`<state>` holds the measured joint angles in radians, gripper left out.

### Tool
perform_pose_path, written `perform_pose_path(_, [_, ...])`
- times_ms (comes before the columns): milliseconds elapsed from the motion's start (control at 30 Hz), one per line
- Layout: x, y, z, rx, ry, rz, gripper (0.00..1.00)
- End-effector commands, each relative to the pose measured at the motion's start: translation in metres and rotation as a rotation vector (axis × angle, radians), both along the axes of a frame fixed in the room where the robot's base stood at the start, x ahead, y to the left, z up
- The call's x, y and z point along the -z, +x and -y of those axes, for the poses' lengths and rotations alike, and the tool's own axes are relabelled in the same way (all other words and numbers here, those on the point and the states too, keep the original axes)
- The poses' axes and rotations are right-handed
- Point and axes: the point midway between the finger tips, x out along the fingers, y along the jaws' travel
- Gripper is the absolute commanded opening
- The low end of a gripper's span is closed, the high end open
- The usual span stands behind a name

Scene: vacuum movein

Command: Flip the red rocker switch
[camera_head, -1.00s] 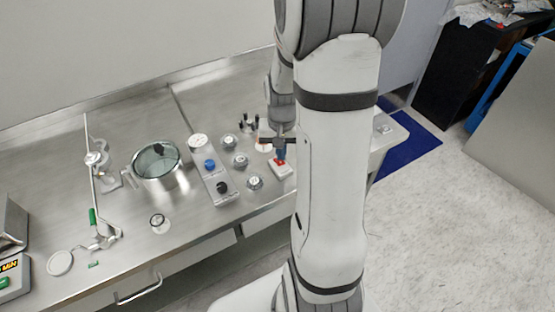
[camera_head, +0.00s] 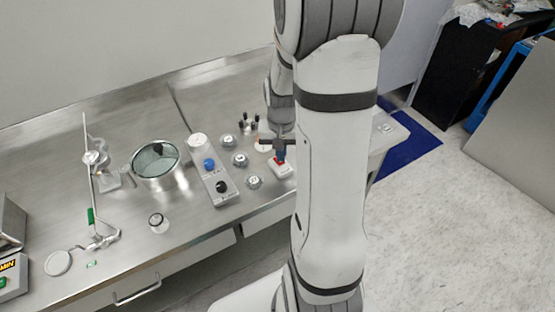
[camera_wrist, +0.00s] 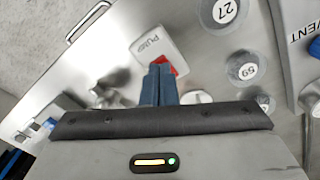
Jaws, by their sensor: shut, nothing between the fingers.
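The red rocker switch (camera_wrist: 174,70) sits on a small white box marked PUMP (camera_wrist: 150,47) in the wrist view. In the head view the white box (camera_head: 283,171) stands near the front edge of the steel bench, with a little red showing. My gripper (camera_wrist: 160,66) is shut and empty, with its blue fingertips at the switch and covering part of it. In the head view my gripper (camera_head: 281,157) points down onto the box. Whether the tips touch the rocker I cannot tell.
A control box with blue and black knobs (camera_head: 211,170) stands left of several numbered round caps (camera_head: 240,160). A metal pot (camera_head: 156,165) and a glass stand (camera_head: 92,190) are farther left. A black-topped holder (camera_head: 247,126) stands behind.

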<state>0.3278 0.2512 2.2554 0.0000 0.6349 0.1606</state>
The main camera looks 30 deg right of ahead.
Motion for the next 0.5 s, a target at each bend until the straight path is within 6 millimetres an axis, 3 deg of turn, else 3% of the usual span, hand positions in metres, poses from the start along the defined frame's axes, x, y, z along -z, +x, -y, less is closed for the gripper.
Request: perform_pose_path(500, [0.0086,0.0,-0.0001,0.0,0.0,0.0,0.0])
